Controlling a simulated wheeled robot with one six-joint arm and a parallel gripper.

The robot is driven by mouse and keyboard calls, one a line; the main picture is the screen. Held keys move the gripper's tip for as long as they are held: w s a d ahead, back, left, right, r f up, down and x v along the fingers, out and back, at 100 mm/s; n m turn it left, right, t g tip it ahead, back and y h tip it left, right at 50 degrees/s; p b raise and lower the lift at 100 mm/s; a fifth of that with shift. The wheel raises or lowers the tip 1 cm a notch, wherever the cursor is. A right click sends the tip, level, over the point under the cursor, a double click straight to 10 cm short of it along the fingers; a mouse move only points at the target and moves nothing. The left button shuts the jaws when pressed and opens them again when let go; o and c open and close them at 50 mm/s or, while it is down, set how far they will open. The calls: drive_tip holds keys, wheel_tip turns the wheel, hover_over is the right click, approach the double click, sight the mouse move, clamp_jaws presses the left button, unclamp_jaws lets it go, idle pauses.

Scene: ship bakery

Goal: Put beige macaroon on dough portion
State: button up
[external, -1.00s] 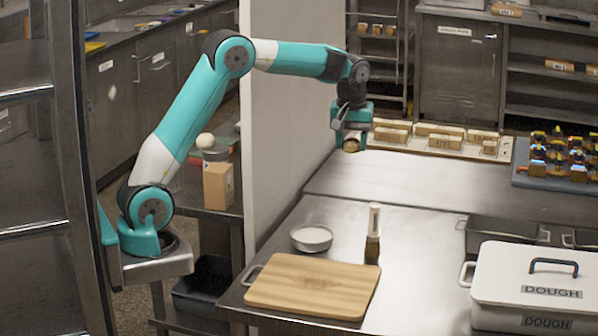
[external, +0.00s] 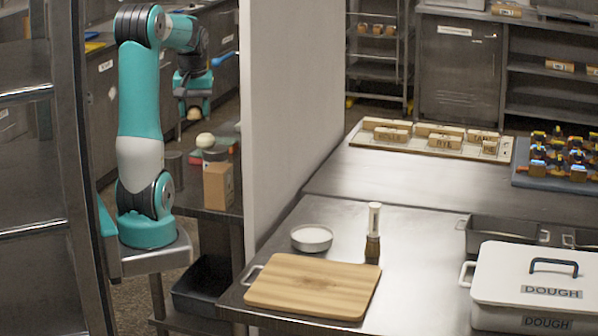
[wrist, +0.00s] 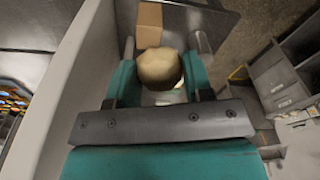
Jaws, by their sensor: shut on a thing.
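In the wrist view the macaroon (wrist: 160,66) sits between the teal fingers. A pale round ball, which looks like the dough portion (external: 204,140), rests on top of a grey cylindrical thing on that side table. In the external picture the macaroon is above the ball and slightly left, clearly apart from it. In the wrist view the dough portion is mostly or wholly hidden behind the macaroon.
A cardboard box (external: 218,186) stands at the front of the side table; it also shows in the wrist view (wrist: 149,25). A tall white partition (external: 282,100) separates this table from the steel worktable with the cutting board (external: 312,286). A metal rack (external: 30,180) stands at left.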

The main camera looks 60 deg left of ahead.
drive_tip(key=s+a+r+m+p, duration=0.15)
drive_tip(key=s+a, duration=0.25)
drive_tip(key=a, duration=0.5)
drive_tip(key=s+a+r+m+p, duration=0.1)
drive_tip(key=s+a+r+m, duration=0.15)
drive_tip(key=a, duration=0.75)
drive_tip(key=r+n+p, duration=0.2)
drive_tip(key=n+p, duration=0.2)
drive_tip(key=p, duration=0.2)
hover_over(205, 134)
drive_tip(key=f, duration=0.5)
drive_tip(key=f+p, duration=0.1)
drive_tip(key=f, duration=0.4)
drive_tip(key=f+p, duration=0.1)
drive_tip(key=f, duration=0.4)
drive_tip(key=shift+d+f, duration=0.3)
drive_tip(key=shift+f, duration=0.1)
wheel_tip(205, 134, down, 4)
drive_tip(key=shift+f+p, duration=0.1)
drive_tip(key=shift+p, duration=0.9)
drive_tip(key=shift+f, duration=0.1)
drive_tip(key=shift+f, duration=0.1)
